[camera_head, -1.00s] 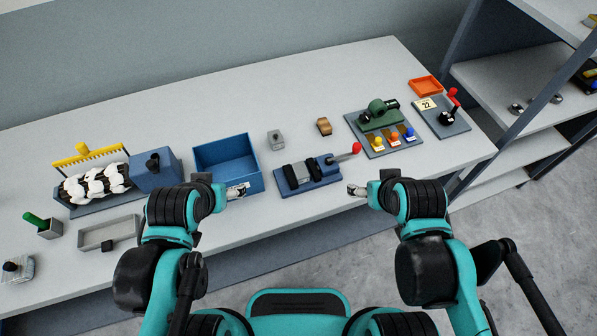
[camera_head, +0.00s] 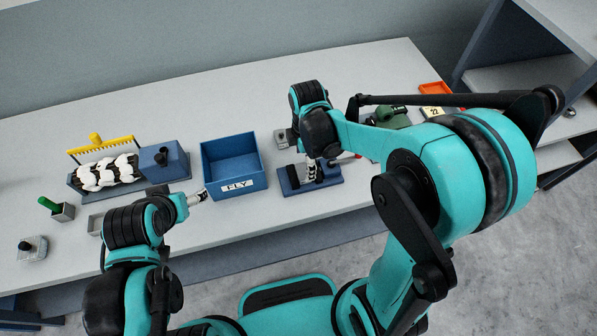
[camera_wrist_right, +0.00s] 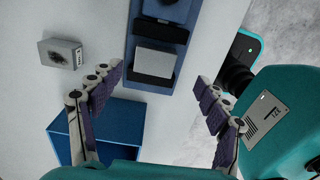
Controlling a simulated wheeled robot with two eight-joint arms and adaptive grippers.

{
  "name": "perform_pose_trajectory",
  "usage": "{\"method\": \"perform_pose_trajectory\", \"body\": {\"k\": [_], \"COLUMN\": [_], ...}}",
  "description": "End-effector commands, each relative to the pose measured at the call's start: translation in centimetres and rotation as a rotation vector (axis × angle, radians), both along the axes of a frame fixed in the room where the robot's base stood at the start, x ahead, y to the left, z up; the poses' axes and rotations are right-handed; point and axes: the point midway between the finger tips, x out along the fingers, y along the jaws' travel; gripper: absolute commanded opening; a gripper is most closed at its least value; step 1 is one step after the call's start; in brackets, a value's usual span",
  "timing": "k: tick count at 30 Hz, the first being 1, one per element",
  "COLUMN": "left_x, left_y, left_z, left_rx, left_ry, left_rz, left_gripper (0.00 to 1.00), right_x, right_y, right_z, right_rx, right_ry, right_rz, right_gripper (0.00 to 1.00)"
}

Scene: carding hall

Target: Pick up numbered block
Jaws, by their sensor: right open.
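A plain grey block (camera_wrist_right: 157,63) sits between the black jaws of a blue vise (camera_wrist_right: 137,90) in the right wrist view; no number is readable on it. In the head view the vise (camera_head: 331,181) is partly covered by my right gripper (camera_head: 312,174). My right gripper also shows in its wrist view (camera_wrist_right: 158,79), open and empty, with its fingers apart on either side of the vise.
The blue bin (camera_head: 236,186) labelled FLY stands left of the vise and shows in the right wrist view (camera_wrist_right: 118,117). A carding unit with yellow comb (camera_head: 102,148) is farther left. A green machine (camera_head: 392,117), a "22" card (camera_head: 432,113) and an orange tray (camera_head: 435,88) are right.

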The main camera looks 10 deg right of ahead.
Motion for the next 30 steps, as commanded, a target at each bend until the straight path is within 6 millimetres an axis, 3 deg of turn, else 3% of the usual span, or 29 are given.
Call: {"method": "perform_pose_trajectory", "body": {"k": [14, 21, 22, 30], "left_x": [0.0, 0.0, 0.0, 0.0], "left_y": [0.0, 0.0, 0.0, 0.0], "left_z": [-2.7, -2.6, -2.6, -2.6], "left_rx": [0.0, 0.0, 0.0, 0.0], "left_ry": [0.0, 0.0, 0.0, 0.0], "left_rz": [0.0, 0.0, 0.0, 0.0], "left_gripper": [0.72, 0.72, 0.72, 0.72], "right_x": [0.7, 0.7, 0.7, 0.7], "right_y": [0.4, 0.4, 0.4, 0.4], "right_z": [-6.2, -6.4, -6.4, -6.4], "right_rx": [0.0, 0.0, 0.0, 0.0], "right_ry": [-0.002, -0.003, -0.003, -0.003], "right_rz": [-0.003, -0.004, -0.004, -0.004], "right_gripper": [0.76, 0.76, 0.73, 0.05]}}
